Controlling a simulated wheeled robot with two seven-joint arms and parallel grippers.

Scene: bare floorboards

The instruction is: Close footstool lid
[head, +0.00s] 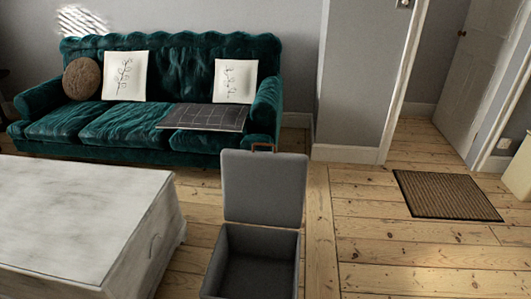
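A grey footstool (211,279) stands on the floorboards at the bottom middle of the head view. Its lid (263,187) is raised upright at the back edge, with its flat face toward me. The footstool's near end is cut off by the bottom of the picture. Neither of my grippers shows in the head view.
A whitewashed wooden chest or table (75,220) stands close on the left. A green sofa (130,70) is behind, against the wall. Floor to the right is clear, with a brown doormat (447,195) near the doorway and an open white door (485,75).

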